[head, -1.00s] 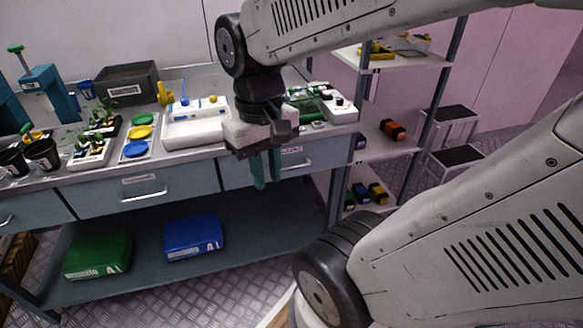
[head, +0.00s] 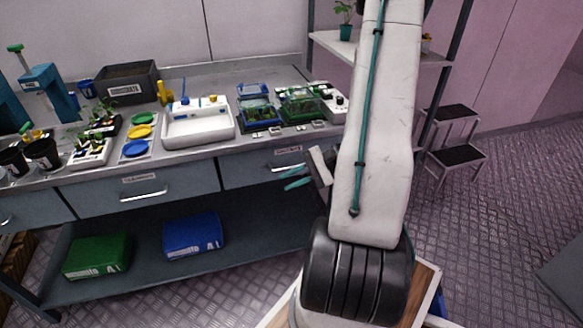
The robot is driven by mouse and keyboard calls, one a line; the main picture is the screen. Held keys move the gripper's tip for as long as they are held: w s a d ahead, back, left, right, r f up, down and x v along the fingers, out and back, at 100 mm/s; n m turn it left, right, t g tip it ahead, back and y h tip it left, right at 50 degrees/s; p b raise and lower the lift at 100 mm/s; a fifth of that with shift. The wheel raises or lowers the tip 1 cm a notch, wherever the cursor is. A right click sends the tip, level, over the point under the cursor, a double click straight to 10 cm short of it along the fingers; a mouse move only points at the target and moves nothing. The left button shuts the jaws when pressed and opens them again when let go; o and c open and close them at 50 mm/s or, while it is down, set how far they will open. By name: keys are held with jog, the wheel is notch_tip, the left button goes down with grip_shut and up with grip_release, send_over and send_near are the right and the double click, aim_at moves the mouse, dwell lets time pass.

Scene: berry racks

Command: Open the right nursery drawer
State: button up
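The right nursery drawer (head: 243,173) is the grey-blue front under the right part of the bench, with a white label near its top edge. It looks closed, flush with the bench front. My gripper (head: 295,177) is in front of this drawer's right part, below the label, with its two teal fingers pointing left. The fingers show a gap between them and hold nothing that I can see.
The bench top carries a white tray (head: 197,135), green and blue clear-lidded boxes, coloured dishes and plants. A green box (head: 97,257) and a blue box (head: 193,236) lie on the lower shelf. A rack and black-topped step stool (head: 452,157) stand right. Floor before the bench is open.

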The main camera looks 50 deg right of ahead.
aim_at(293, 167)
jog(key=w+d+f+m+t+h, duration=0.1)
jog(key=d+f+t+h, duration=0.3)
jog(key=d, duration=0.3)
jog(key=w+d+f+m+t+h, duration=0.1)
jog(key=w+d+f+t+h, duration=0.1)
jog(key=d+f+t+h, duration=0.35)
jog(key=shift+g+y, duration=0.75)
jog(key=shift+g, duration=0.1)
jog(key=w, duration=0.7)
jog(key=shift+d+r, duration=0.1)
jog(key=shift+r, duration=0.05)
jog(key=shift+s, duration=0.1)
grip_shut()
